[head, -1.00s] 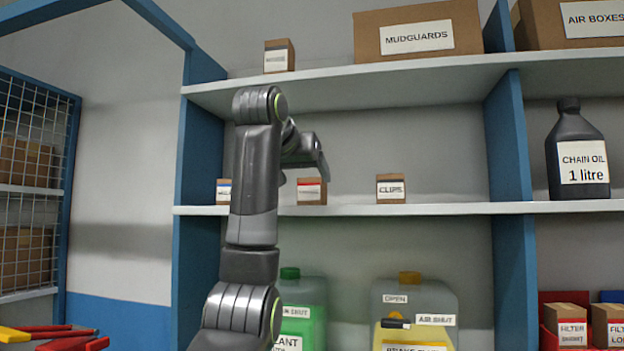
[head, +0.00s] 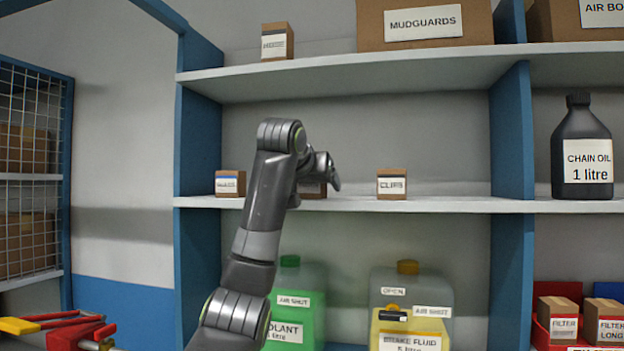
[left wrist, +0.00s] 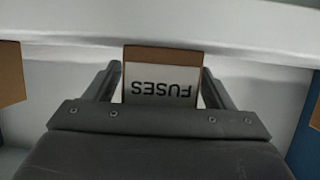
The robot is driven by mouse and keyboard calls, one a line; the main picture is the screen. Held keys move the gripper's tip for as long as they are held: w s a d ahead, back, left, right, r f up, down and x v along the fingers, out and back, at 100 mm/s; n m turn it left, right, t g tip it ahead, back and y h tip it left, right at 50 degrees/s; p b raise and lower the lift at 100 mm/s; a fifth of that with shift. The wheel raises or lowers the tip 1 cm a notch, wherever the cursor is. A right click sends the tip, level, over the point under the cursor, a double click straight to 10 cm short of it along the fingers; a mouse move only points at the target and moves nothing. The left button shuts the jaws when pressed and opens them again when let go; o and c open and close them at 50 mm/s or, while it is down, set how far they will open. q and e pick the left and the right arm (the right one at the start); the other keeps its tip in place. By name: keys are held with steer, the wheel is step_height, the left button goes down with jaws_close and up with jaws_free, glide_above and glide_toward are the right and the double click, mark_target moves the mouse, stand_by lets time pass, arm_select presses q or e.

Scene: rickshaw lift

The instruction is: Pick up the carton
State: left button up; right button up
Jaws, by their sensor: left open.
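A small brown carton with a white FUSES label (left wrist: 162,84) shows upside down in the left wrist view, lined up between my left gripper's fingers (left wrist: 160,88). Narrow gaps show on both sides of it. I cannot tell how far the fingers reach along its sides. In the head view this middle carton (head: 312,191) stands on the middle shelf, mostly hidden behind my left gripper (head: 334,180). The gripper is open. My right gripper is not in view.
On the same shelf (head: 440,206) stand a blue-striped carton (head: 230,184) to the left and a CLIPS carton (head: 391,184) to the right. A chain oil bottle (head: 582,150) is beyond a blue upright (head: 511,140). Jugs stand below.

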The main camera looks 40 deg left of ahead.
arm_select(q)
steer(key=shift+w, duration=0.15)
steer(key=shift+c, duration=0.3)
steer(key=shift+d, duration=0.1)
steer(key=shift+c, duration=1.2)
steer(key=c, duration=0.8)
steer(key=shift+r, duration=0.1)
